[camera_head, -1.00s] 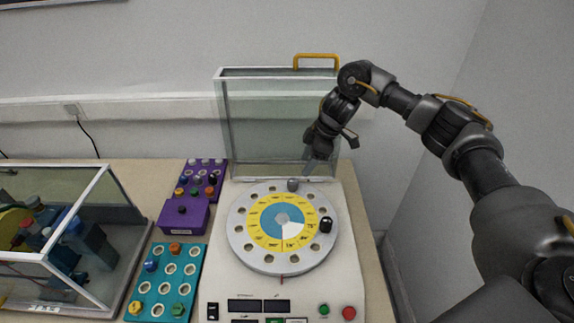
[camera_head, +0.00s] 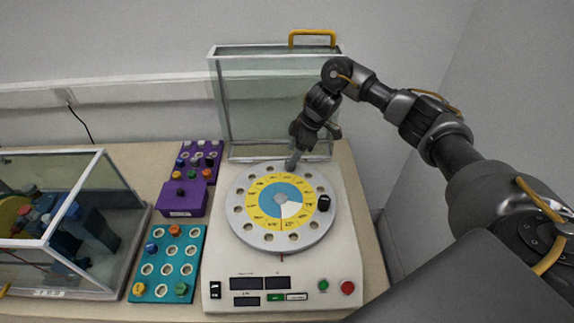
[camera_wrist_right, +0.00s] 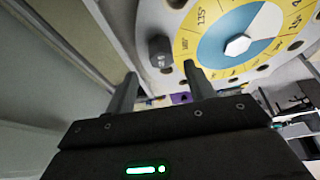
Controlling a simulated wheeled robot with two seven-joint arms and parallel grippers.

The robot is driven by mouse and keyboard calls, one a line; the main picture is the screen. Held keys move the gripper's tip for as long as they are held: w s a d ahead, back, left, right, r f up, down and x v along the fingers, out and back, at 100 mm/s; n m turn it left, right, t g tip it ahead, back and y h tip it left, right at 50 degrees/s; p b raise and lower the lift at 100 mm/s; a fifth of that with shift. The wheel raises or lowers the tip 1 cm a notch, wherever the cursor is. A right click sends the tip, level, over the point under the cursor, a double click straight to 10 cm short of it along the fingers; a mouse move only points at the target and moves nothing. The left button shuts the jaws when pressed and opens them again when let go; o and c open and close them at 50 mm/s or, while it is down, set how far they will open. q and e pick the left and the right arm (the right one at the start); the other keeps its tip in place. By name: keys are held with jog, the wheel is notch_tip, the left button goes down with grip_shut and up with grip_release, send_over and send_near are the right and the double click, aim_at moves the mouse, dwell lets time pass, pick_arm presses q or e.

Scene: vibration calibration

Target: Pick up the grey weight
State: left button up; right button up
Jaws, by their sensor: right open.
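The grey weight (camera_wrist_right: 160,52) stands on the rim of the round white disc (camera_wrist_right: 205,45), by its yellow ring, in the right wrist view. In the head view the disc (camera_head: 242,217) sits on the white machine, and my right gripper covers the weight. My right gripper (camera_head: 293,162) is over the disc's far edge, pointing down. In the wrist view its two fingers (camera_wrist_right: 160,76) are apart, with the weight seen in the gap beyond their tips and nothing held. My left gripper is out of view.
A black weight (camera_head: 324,203) stands at the disc's right. A raised clear lid (camera_head: 262,100) with a yellow handle stands behind. At left are a teal panel (camera_head: 160,283), a purple box (camera_head: 182,199), a purple panel (camera_head: 213,150) and a glass case (camera_head: 75,215).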

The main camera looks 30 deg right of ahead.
jog(key=x, duration=0.1)
jog(key=p+x, duration=0.1)
jog(key=x, duration=0.1)
jog(key=shift+s+d+f+p, duration=0.1)
jog(key=shift+f+p, duration=0.2)
jog(key=shift+f, duration=0.5)
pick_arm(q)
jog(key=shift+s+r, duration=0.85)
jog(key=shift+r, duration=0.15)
pick_arm(e)
jog(key=shift+a, duration=0.25)
jog(key=c, duration=1)
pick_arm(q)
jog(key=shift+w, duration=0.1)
pick_arm(e)
jog(key=shift+c, duration=0.2)
jog(key=shift+r, duration=0.1)
